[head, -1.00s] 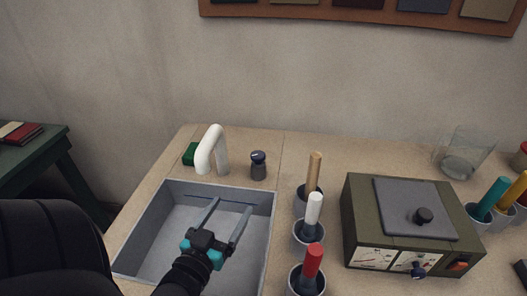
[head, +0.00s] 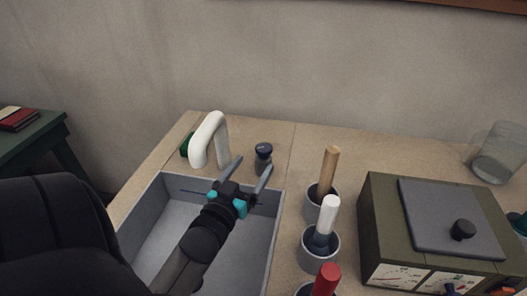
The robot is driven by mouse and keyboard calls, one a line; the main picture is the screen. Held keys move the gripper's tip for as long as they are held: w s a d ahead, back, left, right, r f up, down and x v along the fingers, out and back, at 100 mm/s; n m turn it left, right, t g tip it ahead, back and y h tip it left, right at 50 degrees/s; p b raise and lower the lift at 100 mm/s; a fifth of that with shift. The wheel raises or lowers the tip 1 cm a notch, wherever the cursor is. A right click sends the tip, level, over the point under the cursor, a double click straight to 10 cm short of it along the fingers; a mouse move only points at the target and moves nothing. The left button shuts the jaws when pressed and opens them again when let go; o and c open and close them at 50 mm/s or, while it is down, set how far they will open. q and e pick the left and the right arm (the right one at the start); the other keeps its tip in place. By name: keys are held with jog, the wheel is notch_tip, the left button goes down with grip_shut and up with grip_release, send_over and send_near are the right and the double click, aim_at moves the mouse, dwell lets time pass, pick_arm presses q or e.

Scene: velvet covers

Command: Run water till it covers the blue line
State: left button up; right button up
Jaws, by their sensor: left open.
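A grey sink basin (head: 150,215) is set in the worktop, and no water shows in the part I can see. A thin dark line (head: 187,191) runs along its back inner wall; my gripper hides part of it. A white curved spout (head: 207,137) stands behind the sink. A dark knob with a blue-black top (head: 263,152) stands to the right of the spout. My left gripper (head: 253,164) is open, its two fingers pointing at the back edge of the sink near the knob. I cannot tell if a finger touches the knob. My right gripper is not in view.
A green block (head: 186,145) sits behind the spout. Grey cups with a wooden (head: 329,168), a white (head: 328,212) and a red handle (head: 326,279) stand right of the sink. An olive box (head: 385,225) and a clear glass (head: 497,155) are farther right.

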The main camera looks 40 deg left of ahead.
aim_at(261, 155)
pick_arm(q)
jog(key=b+x, duration=0.1)
jog(key=x, duration=0.5)
jog(key=shift+w, duration=0.2)
jog(key=shift+w+a, duration=0.15)
jog(key=shift+w, duration=0.4)
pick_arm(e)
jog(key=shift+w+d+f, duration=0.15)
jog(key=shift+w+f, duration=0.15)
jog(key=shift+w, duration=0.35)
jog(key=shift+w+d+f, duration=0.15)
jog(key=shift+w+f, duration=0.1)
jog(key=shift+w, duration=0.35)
